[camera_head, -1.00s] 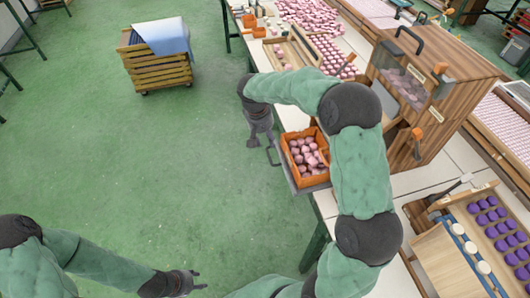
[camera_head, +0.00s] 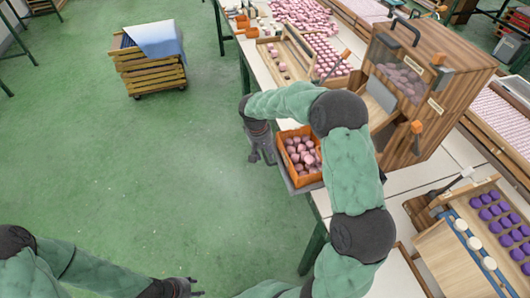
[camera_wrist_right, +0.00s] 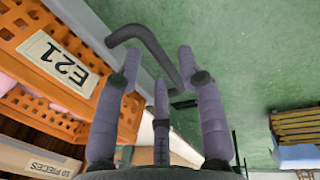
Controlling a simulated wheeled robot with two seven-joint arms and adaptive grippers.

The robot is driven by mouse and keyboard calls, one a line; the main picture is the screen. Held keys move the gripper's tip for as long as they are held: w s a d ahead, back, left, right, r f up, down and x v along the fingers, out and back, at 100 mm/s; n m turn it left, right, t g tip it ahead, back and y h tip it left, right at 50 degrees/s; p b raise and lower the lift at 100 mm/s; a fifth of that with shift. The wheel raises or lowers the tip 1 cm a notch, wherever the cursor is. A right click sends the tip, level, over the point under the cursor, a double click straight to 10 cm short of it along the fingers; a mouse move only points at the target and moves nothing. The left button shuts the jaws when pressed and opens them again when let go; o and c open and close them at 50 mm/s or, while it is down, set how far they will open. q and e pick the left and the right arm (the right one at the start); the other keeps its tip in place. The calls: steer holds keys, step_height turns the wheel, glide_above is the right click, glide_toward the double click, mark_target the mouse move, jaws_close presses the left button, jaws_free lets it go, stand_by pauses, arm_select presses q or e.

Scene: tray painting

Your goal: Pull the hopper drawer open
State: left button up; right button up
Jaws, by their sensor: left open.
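The wooden hopper (camera_head: 455,75) stands on the table at the right of the head view. A grey drawer (camera_head: 302,189) sticks out past the table's left edge with an orange crate (camera_head: 292,175) of pink pieces in it. My right arm hides where drawer and hopper meet. My right gripper (camera_head: 262,157) is at the drawer's outer end. In the right wrist view, the dark bent handle (camera_wrist_right: 150,38) lies between its spread fingers (camera_wrist_right: 158,65); contact is unclear. My left gripper (camera_head: 197,288) is open and empty, low over the floor area.
The crate (camera_wrist_right: 45,75) in the wrist view carries an E21 label. A tray of purple pieces (camera_head: 490,215) and boards of pink pieces (camera_head: 320,50) lie on the table. A slatted wooden cart (camera_head: 150,75) stands on the green floor. The floor left of the drawer is free.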

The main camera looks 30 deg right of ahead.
jaws_close()
steer(key=w+a+p, duration=0.1)
steer(key=a, duration=0.6)
steer(key=shift+w, duration=0.35)
steer(key=shift+a, duration=0.1)
steer(key=shift+o, duration=1.7)
jaws_free()
step_height(320, 180, up, 12)
steer(key=a, duration=0.2)
steer(key=shift+w, duration=0.25)
steer(key=shift+f, duration=0.2)
